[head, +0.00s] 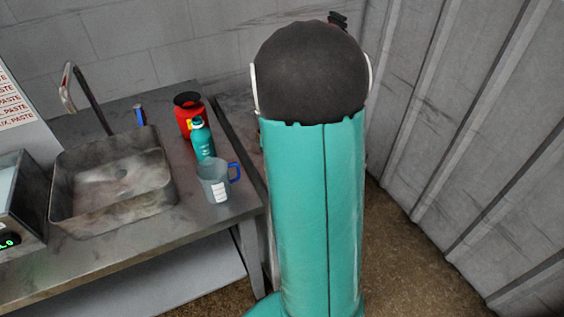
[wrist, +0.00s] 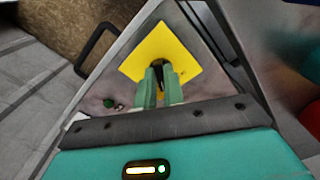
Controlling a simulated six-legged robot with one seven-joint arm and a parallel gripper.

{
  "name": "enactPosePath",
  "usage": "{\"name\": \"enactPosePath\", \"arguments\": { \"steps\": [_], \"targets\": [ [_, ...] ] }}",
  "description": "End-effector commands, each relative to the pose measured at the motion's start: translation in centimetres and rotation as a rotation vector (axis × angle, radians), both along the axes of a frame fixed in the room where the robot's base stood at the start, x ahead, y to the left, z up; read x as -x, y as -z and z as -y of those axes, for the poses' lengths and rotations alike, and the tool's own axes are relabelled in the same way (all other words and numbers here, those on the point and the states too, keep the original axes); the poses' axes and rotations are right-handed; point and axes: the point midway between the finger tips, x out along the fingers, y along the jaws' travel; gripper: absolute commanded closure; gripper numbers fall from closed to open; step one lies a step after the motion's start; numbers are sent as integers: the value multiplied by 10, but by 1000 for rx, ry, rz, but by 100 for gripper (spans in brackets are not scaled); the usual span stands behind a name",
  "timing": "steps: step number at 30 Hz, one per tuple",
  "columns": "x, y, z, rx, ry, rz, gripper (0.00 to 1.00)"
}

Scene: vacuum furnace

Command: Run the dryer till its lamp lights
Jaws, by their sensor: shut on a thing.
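In the wrist view, a metal panel carries a yellow square plate (wrist: 190,52) with a dark knob-like part (wrist: 157,64) at its middle. I take this panel for the dryer's, but cannot be sure. My gripper (wrist: 160,78) has its two pale green fingers shut on the dark part, which they largely hide. A small green round spot (wrist: 108,103), perhaps a lamp or button, sits on the panel left of the fingers; I cannot tell if it is lit. My gripper is out of sight in the head view, where my teal arm fills the middle.
A black handle (wrist: 95,45) shows beside the panel. In the head view, a metal bench holds a sink (head: 112,195), a blue-handled jug (head: 214,182), a teal bottle (head: 202,140), a red container (head: 184,112) and a green digital display (head: 9,241). A ribbed wall (head: 460,130) stands right.

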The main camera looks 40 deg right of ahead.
Motion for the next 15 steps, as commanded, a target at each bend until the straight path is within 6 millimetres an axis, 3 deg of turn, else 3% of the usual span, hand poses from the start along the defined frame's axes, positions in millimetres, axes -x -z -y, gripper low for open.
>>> {"name": "enactPosePath", "arguments": {
  "steps": [5,6,9,15],
  "targets": [
    [-2,-1,1,3,1,6,100],
    [-2,-1,1,3,1,6,88],
    [-1,-1,1,2,1,5,68],
    [-1,-1,0,2,0,3,68]
  ]
}}
